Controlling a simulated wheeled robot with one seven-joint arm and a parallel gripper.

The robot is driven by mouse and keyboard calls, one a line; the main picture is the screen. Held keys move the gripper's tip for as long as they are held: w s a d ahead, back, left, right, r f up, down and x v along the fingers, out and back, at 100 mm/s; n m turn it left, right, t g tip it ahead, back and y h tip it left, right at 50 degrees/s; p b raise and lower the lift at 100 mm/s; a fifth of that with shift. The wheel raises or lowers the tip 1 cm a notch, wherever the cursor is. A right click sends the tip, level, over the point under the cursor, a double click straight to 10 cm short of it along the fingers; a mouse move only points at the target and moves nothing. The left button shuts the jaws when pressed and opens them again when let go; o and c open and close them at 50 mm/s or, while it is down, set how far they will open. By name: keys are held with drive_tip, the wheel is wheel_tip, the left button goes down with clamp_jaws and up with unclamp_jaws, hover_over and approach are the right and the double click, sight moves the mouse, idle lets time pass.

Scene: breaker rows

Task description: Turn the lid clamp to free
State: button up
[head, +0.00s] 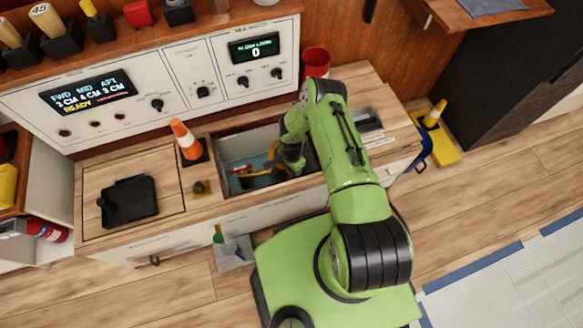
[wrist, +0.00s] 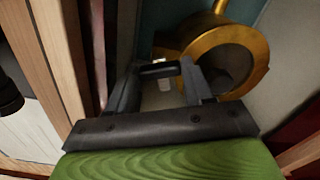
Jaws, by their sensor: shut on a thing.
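My gripper (head: 292,162) reaches down into an open well (head: 228,146) in the wooden counter. In the wrist view its dark fingers (wrist: 160,78) are closed on a small part, taken as the lid clamp (wrist: 165,85). Only a pale bit of this clamp shows between the fingers; its turn angle cannot be told. A round gold-coloured body (wrist: 200,50) with a dark opening is just beyond and right of the fingers. In the head view a yellow curved piece (head: 258,181) and a red handle (head: 240,169) lie in the well, left of my gripper.
An orange and white cone (head: 186,140) stands at the well's left edge, near a small brass fitting (head: 201,187). A black tray (head: 129,200) lies farther left. A control panel (head: 170,85) rises behind, and a red cup (head: 315,63) stands behind my arm. The well walls are close around my gripper.

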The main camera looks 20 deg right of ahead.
drive_tip(key=shift+m, duration=2.3)
drive_tip(key=o, duration=1)
drive_tip(key=shift+o, duration=0.2)
drive_tip(key=shift+s, duration=0.1)
